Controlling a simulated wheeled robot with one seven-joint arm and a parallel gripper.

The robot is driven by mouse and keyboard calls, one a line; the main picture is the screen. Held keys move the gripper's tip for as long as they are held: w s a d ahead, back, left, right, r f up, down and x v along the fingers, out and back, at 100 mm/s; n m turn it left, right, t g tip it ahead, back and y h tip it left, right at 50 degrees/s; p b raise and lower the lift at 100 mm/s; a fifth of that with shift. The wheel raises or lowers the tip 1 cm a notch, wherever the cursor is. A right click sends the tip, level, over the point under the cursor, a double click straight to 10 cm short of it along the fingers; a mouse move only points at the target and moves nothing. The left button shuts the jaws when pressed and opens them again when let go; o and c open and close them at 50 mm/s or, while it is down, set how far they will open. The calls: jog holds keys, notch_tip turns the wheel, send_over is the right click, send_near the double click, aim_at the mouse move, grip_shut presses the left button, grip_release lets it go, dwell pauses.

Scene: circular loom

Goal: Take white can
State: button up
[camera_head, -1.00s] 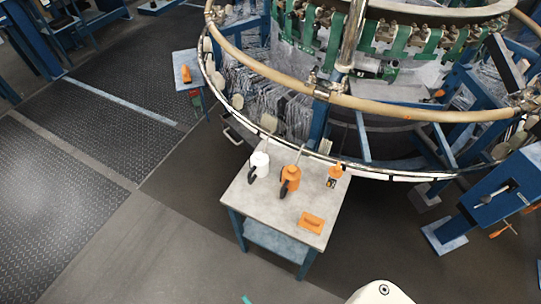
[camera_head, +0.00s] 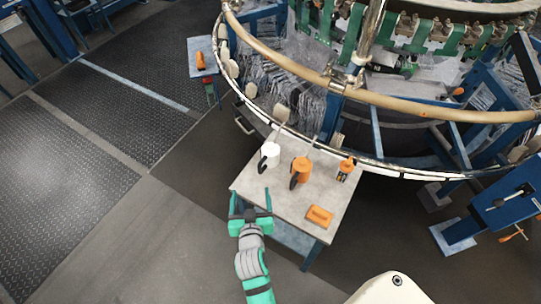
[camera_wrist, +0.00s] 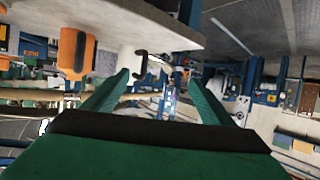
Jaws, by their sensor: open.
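The white can (camera_head: 271,152) stands on the small table (camera_head: 285,196), near its back left edge, with a black handle and a thin spout. My gripper (camera_head: 252,197) is open and empty at the table's left front edge, in front of the can and apart from it. In the wrist view, which looks upside down, the white can (camera_wrist: 129,60) and its black handle show beyond the left finger. The open fingers (camera_wrist: 158,80) have nothing between them there, and the table (camera_wrist: 150,15) runs across the top.
An orange can (camera_head: 301,169) stands just right of the white one, and shows in the wrist view (camera_wrist: 76,52). A smaller orange bottle (camera_head: 346,166) and an orange block (camera_head: 319,215) are further right. The loom's ring (camera_head: 325,158) passes close behind the table.

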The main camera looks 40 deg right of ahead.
aim_at(270, 154)
jog(key=w+d+m, duration=0.1)
jog(key=w+d, duration=0.1)
jog(key=d, duration=0.2)
jog(key=w+d+r+g+h, duration=0.1)
jog(key=w+d, duration=0.2)
jog(key=d, duration=0.1)
jog(key=w+d+r+m+g+h, duration=0.1)
jog(key=w+d, duration=0.1)
jog(key=d, duration=0.3)
jog(key=shift+w+m, duration=0.25)
jog(key=shift+m, duration=0.05)
jog(key=shift+x, duration=3.15)
jog(key=shift+r, duration=0.1)
jog(key=c, duration=1.4)
jog(key=shift+o, duration=0.2)
